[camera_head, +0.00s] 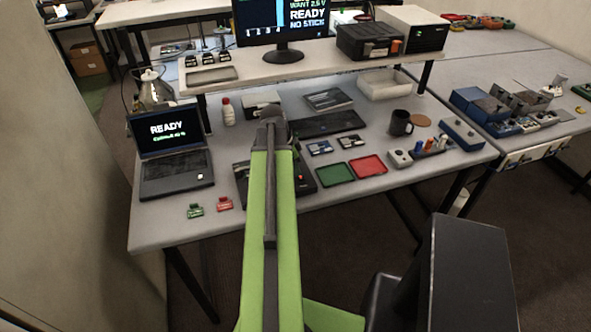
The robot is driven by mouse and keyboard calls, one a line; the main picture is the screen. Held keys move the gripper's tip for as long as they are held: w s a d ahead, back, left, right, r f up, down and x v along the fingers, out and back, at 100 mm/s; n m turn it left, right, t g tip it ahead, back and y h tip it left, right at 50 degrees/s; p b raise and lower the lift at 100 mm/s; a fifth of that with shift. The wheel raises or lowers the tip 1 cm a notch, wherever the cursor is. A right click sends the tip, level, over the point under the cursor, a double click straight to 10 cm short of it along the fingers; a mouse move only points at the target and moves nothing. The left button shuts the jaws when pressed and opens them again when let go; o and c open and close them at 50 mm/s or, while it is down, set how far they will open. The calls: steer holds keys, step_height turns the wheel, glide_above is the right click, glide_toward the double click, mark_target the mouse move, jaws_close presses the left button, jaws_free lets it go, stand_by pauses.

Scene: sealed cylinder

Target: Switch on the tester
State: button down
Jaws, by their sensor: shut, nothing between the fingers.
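A flat dark box (303,184), which may be the tester, lies on the bench and is partly hidden behind my green arm. A small red spot, perhaps a switch or lamp, shows on its right part. I cannot tell whether it is on. My gripper (270,124) is at the far end of the arm, appearing above and beyond this box in the picture. It is shut and empty. A monitor (283,20) on the shelf reads "WANT 2.5 V", "READY" and "NO STICK". A laptop (172,145) at the left reads "READY".
A green tray (334,174) and a red tray (368,166) lie right of the dark box. A green clip (195,211) and a red clip (225,203) lie at the front left. A black mug (400,123) stands at the right. The raised shelf (345,62) spans behind.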

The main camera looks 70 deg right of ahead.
steer(key=shift+s+a+r, duration=0.3)
steer(key=shift+s+a, duration=0.25)
steer(key=shift+r+p, duration=0.1)
steer(key=shift+p, duration=0.25)
steer(key=w+d+p+v, duration=0.1)
steer(key=d+p+v, duration=0.1)
steer(key=p+v, duration=1.1)
steer(key=shift+d+r, duration=0.2)
steer(key=shift+d, duration=0.2)
